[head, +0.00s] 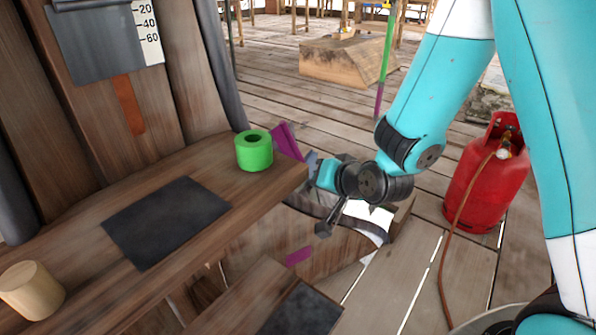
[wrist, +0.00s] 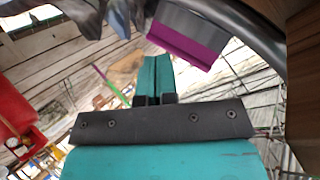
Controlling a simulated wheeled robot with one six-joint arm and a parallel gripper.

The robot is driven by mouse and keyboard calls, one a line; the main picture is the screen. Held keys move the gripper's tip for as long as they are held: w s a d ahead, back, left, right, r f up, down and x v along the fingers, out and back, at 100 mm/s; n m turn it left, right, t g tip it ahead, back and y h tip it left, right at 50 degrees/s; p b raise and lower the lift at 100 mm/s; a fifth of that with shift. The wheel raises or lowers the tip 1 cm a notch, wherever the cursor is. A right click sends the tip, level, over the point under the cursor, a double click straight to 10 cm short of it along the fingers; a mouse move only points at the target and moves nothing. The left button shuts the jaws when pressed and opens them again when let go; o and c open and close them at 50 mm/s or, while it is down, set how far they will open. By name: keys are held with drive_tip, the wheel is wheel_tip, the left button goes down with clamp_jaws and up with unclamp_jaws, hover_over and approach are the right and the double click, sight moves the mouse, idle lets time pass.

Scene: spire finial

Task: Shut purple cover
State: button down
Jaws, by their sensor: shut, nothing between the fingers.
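The purple cover (head: 286,142) stands tilted up behind the right end of the wooden bench, beside the green ring. In the wrist view a grey panel with a purple edge strip (wrist: 186,46) hangs just ahead and right of my fingertips; it appears to be the same cover. My gripper (head: 312,164) is close to the cover on its right side, over the box beside the bench. In the wrist view my gripper (wrist: 155,60) has its teal fingers together with nothing between them. Whether they touch the cover, I cannot tell.
The wooden box (head: 330,248) has a purple patch on its front and white inside. The green ring (head: 254,154), a dark mat (head: 166,220) and a wooden cylinder (head: 32,290) are on the bench. A red gas cylinder (head: 486,180) stands right on the plank floor.

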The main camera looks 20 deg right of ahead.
drive_tip(key=w+a+f+m+t, duration=0.1)
drive_tip(key=a+f+m+t, duration=0.1)
drive_tip(key=t, duration=0.1)
drive_tip(key=m+t+h+p, duration=0.3)
drive_tip(key=m+t+p, duration=0.15)
drive_tip(key=m, duration=0.25)
approach(294, 147)
drive_tip(key=w, duration=0.3)
drive_tip(key=w+b, duration=0.1)
drive_tip(key=w, duration=0.2)
drive_tip(key=shift+w+d+r, duration=0.1)
drive_tip(key=shift+d+r, duration=0.05)
drive_tip(key=shift+r, duration=0.05)
drive_tip(key=shift+w+f+p, duration=0.1)
drive_tip(key=shift+w+p, duration=0.35)
drive_tip(key=shift+w, duration=0.25)
drive_tip(key=shift+a+n+y, duration=0.2)
drive_tip(key=shift+n+y, duration=0.1)
drive_tip(key=shift+y, duration=0.1)
